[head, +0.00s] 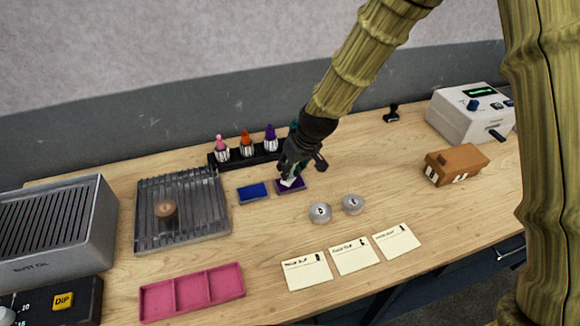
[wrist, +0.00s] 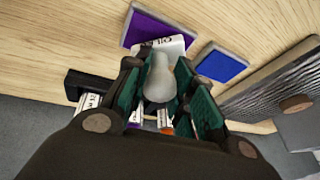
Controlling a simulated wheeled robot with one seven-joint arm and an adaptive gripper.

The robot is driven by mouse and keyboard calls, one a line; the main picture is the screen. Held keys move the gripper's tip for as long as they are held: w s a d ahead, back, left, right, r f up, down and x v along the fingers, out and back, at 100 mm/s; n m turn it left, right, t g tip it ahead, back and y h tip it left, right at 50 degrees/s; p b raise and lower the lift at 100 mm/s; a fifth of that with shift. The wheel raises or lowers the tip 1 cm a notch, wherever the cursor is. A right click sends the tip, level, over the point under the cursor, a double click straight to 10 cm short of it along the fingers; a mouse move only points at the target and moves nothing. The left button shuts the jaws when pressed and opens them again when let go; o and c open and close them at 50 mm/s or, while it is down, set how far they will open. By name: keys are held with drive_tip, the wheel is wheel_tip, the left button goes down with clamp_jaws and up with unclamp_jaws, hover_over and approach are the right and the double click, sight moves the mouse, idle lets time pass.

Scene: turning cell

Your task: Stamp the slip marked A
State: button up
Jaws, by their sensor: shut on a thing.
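My gripper (head: 294,172) is shut on a stamp (wrist: 160,78) with a pale grey handle and a white block base with black lettering. The stamp is at the purple ink pad (head: 298,187); I cannot tell whether it touches. The pad also shows in the wrist view (wrist: 143,26). A blue ink pad (head: 252,193) lies just left of it. Three cream slips lie along the front edge: left (head: 306,273), middle (head: 354,257) and right (head: 397,241). Each has small dark print, too small to read, so I cannot tell which is A.
A black rack (head: 215,160) with pink, orange and purple bottles stands behind the pads. Two round metal pieces (head: 320,212) (head: 353,204) lie between pads and slips. A ridged metal tray (head: 182,228), pink tray (head: 192,293), brown box (head: 457,164) and black stamp (head: 392,113) stand around.

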drive_tip(key=shift+f, duration=0.55)
idle(1.6)
drive_tip(key=shift+r+p, duration=2.4)
drive_tip(key=shift+r, duration=1.2)
drive_tip(key=shift+f, duration=0.1)
